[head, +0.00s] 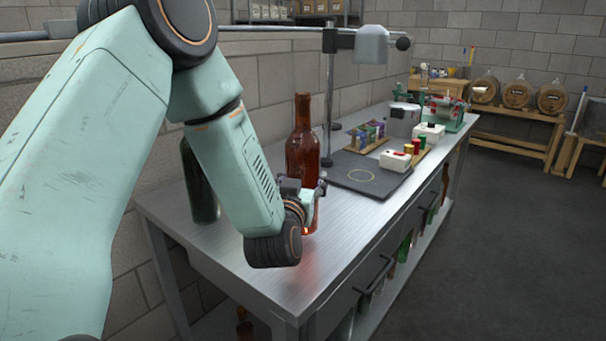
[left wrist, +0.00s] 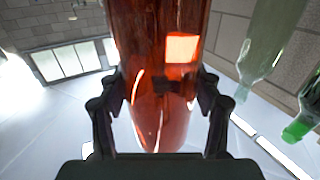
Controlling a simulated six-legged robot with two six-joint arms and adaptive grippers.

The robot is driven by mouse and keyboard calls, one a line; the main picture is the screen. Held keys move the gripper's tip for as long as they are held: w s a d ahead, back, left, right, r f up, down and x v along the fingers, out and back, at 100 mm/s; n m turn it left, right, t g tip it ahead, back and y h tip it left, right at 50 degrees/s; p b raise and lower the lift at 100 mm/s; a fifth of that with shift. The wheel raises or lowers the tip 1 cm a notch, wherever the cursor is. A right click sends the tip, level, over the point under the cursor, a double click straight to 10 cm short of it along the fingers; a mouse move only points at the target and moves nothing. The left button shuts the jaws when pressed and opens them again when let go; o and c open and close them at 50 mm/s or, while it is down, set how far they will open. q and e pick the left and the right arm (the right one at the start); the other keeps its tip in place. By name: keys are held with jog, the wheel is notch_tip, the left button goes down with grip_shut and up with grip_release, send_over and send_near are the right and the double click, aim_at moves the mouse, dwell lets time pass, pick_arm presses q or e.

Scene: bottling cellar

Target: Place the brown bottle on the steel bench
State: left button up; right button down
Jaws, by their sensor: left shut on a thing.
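The brown bottle (head: 302,140) stands upright at the near part of the steel bench (head: 262,275). In the left wrist view the brown bottle (left wrist: 160,60) fills the middle, between the two fingers. My left gripper (head: 308,192) is shut on its lower body. In the left wrist view the left gripper (left wrist: 160,105) has a finger on each side of the glass. The bottle's base is close to the bench top; I cannot tell whether it touches, as my wrist hides part of it. My right gripper is not in view.
A green bottle (head: 198,185) stands left of the brown one, partly behind my arm. A dark mat (head: 350,182), a rack of small coloured items (head: 366,137) and white boxes (head: 396,160) lie farther along. The bench's near right part is clear.

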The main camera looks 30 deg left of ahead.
pick_arm(q)
notch_tip(320, 180, down, 2)
jog(key=shift+d+f+b, duration=0.1)
jog(key=shift+d+b, duration=0.05)
jog(key=shift+b, duration=0.15)
jog(key=o, duration=1.4)
jog(key=shift+f, duration=0.25)
jog(key=o, duration=0.4)
jog(key=shift+s+r, duration=0.1)
jog(key=shift+r, duration=0.05)
